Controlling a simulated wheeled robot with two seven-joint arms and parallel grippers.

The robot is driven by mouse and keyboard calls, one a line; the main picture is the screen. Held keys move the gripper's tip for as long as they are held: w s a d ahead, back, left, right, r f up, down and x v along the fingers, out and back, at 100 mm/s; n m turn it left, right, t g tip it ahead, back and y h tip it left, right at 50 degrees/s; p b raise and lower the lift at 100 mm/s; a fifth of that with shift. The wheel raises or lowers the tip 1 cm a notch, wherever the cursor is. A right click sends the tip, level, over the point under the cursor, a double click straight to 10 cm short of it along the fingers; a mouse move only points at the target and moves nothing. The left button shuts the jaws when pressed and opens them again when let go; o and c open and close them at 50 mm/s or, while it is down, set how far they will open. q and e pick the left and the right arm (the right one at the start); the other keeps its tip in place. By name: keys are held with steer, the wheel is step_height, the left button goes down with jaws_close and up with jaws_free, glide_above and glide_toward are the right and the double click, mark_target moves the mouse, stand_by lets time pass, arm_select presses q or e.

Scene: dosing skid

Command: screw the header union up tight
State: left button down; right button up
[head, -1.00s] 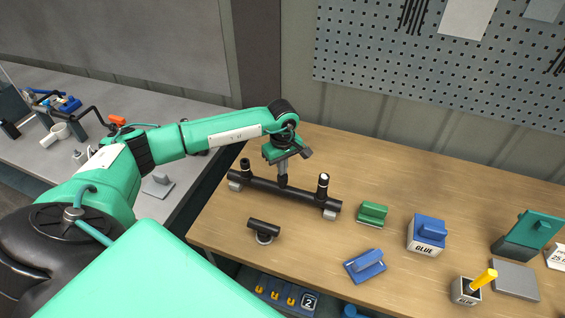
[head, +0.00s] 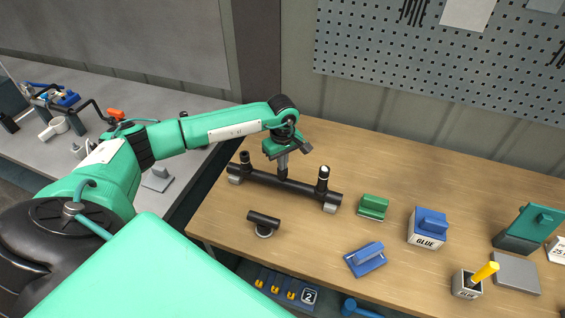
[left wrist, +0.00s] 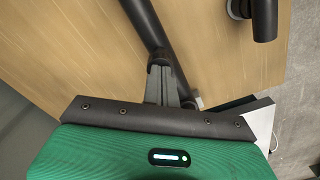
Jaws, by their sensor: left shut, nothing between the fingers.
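A long black header pipe (head: 262,181) lies on grey supports on the wooden bench. A short dark upright stub (head: 245,158) stands near its left end, and another upright with a white band (head: 323,178) stands near its right end. My left gripper (head: 283,172) points down over the middle of the pipe, fingers together with nothing visible between them. In the left wrist view the fingers (left wrist: 161,75) are beside or over a dark fitting on the header pipe (left wrist: 150,25); contact cannot be told. Which fitting is the union is unclear. My right gripper is out of view.
A black tee piece (head: 263,221) on a round base stands in front of the header. To the right are a green block (head: 373,207), a blue block (head: 365,259), a blue-topped GLUE box (head: 427,229) and a cup with a yellow handle (head: 467,284). The bench behind is clear.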

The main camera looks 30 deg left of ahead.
arm_select(q)
steer(key=shift+s+f, duration=0.15)
steer(key=shift+f, duration=0.15)
steer(key=shift+w+r, duration=0.2)
steer(key=shift+r, duration=0.75)
steer(key=shift+s+r, duration=0.1)
steer(key=shift+r, duration=1)
step_height(320, 180, up, 12)
steer(key=b, duration=0.4)
steer(key=shift+r, duration=0.15)
